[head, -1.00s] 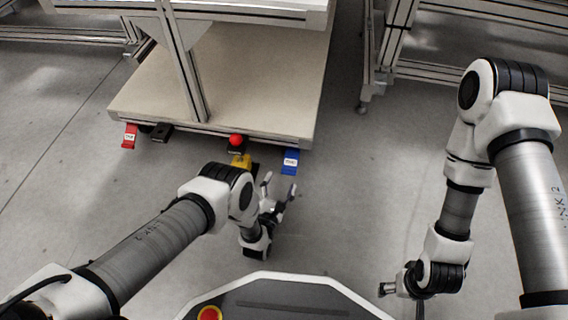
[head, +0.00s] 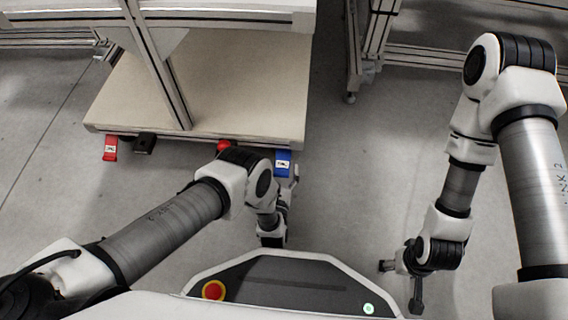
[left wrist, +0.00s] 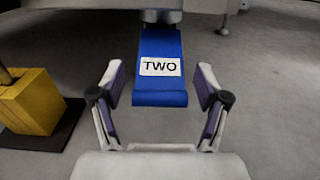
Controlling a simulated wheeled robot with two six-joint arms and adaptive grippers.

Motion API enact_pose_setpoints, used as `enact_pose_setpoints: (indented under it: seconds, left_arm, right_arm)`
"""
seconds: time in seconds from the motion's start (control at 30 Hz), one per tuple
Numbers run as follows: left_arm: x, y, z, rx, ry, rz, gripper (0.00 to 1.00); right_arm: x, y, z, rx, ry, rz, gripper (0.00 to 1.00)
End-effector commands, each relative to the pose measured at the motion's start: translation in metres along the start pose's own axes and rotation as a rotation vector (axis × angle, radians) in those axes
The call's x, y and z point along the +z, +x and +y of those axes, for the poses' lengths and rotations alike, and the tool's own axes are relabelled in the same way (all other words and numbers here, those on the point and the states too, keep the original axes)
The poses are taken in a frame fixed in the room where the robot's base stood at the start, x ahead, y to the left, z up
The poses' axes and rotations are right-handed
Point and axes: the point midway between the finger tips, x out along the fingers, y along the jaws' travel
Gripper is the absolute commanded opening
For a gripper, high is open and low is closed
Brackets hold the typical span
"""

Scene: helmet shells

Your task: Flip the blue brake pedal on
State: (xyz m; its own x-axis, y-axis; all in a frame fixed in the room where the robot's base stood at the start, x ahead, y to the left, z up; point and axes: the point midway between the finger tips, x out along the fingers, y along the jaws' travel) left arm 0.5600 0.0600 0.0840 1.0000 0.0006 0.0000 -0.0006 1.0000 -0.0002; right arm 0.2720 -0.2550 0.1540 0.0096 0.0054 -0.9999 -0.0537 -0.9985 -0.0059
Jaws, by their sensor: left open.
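The blue brake pedal (head: 283,163) sits at the right end of the cart's near lower edge in the head view. In the left wrist view the blue pedal (left wrist: 160,95) hangs out toward me with a white label reading TWO. My left gripper (left wrist: 160,90) is open, one finger on each side of the pedal's near end, with gaps on both sides. In the head view my left gripper (head: 290,185) is partly hidden behind its wrist, near the blue pedal. My right gripper (head: 400,268) hangs at the lower right, far from the pedal; its jaws are too small to judge.
The cart's lower shelf (head: 240,105) lies behind the pedals. A red pedal (head: 110,148) is at its left end, and a red ball (head: 223,146) is along the edge. A yellow block (left wrist: 30,102) stands left of the blue pedal. Floor to the right is clear.

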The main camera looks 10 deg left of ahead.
Motion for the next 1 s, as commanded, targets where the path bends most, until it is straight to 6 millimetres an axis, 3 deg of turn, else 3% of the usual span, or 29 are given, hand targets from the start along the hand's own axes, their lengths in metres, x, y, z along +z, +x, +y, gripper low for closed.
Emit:
enact_pose_setpoints:
  seconds: [0.03, 0.07, 0.23, 0.27, 0.33, 0.5, 0.77, 0.8, 1.0]
  left_arm:
    - [0.0, 0.0, 0.0, 0.0, 0.0, 0.0, 0.75]
    - [0.0, 0.0, 0.0, 0.0, 0.0, 0.0, 0.68]
    - [0.0, 0.0, 0.0, 0.0, 0.0, 0.0, 0.08]
    - [0.0, 0.0, 0.0, 0.0, 0.0, 0.0, 0.01]
    - [-0.003, 0.001, 0.0, 0.0, 0.0, -0.009, 0.01]
    - [-0.012, 0.004, 0.0, 0.0, -0.001, -0.113, 0.01]
    - [-0.007, 0.004, -0.001, -0.001, 0.0, -0.126, 0.01]
    - [-0.007, 0.004, 0.0, -0.001, 0.0, -0.126, 0.75]
    - [-0.007, 0.004, 0.0, -0.001, 0.0, -0.125, 0.75]
  right_arm:
    - [0.0, 0.0, 0.0, 0.0, 0.0, 0.0, 0.75]
    - [0.0, 0.0, 0.0, 0.0, 0.0, 0.0, 0.75]
    - [0.0, 0.0, 0.0, 0.0, 0.0, 0.0, 0.75]
    - [0.0, 0.0, 0.0, 0.0, 0.0, 0.0, 0.75]
    - [0.0, 0.003, 0.0, 0.0, -0.001, 0.001, 0.75]
    - [-0.005, 0.022, 0.0, 0.002, -0.008, 0.014, 0.75]
    - [-0.006, 0.018, 0.0, 0.002, -0.009, 0.016, 0.75]
    - [-0.006, 0.018, 0.0, 0.002, -0.009, 0.016, 0.75]
    - [-0.006, 0.018, 0.0, 0.002, -0.009, 0.016, 0.75]
